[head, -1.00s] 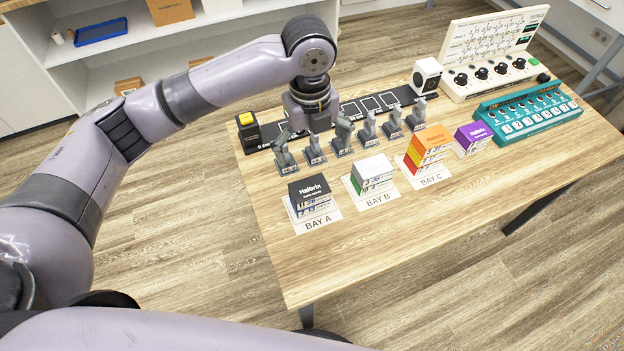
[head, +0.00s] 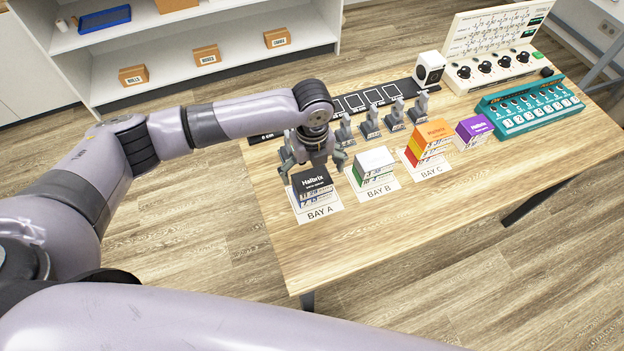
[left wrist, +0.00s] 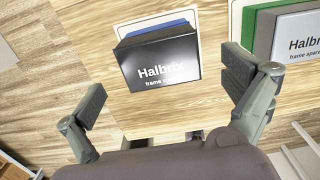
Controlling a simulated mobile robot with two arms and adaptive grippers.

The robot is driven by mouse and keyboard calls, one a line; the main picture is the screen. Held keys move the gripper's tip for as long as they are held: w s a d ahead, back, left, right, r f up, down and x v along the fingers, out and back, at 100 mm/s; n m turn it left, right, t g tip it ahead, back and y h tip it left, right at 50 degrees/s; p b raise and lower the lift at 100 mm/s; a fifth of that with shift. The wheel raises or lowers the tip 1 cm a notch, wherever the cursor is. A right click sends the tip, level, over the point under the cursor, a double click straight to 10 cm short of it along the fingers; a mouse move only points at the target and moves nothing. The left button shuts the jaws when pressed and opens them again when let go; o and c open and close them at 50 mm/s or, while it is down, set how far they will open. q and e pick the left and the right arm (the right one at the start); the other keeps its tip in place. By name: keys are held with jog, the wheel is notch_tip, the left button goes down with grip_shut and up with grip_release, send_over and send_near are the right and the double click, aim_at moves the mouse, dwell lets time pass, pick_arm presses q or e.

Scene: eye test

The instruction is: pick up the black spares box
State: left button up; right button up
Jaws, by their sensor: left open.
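The black spares box (head: 312,181), marked Halbrix, lies on top of the stack at BAY A, with a blue box under it. In the left wrist view the black box (left wrist: 160,68) is in front of the jaws, with a blue edge (left wrist: 153,28) showing behind it. My left gripper (head: 313,163) is open above and just behind that stack in the head view. In the left wrist view its fingers (left wrist: 165,78) are spread wider than the box, one towards each side, with gaps and no contact visible. My right gripper is not in view.
A white-topped stack with green below (head: 374,163) stands at BAY B, close right. An orange-topped stack (head: 433,136) is at BAY C, with a purple box (head: 473,131) beyond. Grey upright clamps (head: 370,121) stand in a row behind. The table front (head: 360,235) is clear.

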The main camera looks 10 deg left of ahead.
aim_at(312, 178)
pick_arm(q)
notch_tip(312, 178, down, 4)
jog(key=shift+f+p, duration=0.1)
jog(key=shift+p, duration=0.3)
jog(key=shift+c, duration=0.4)
jog(key=c, duration=1.2)
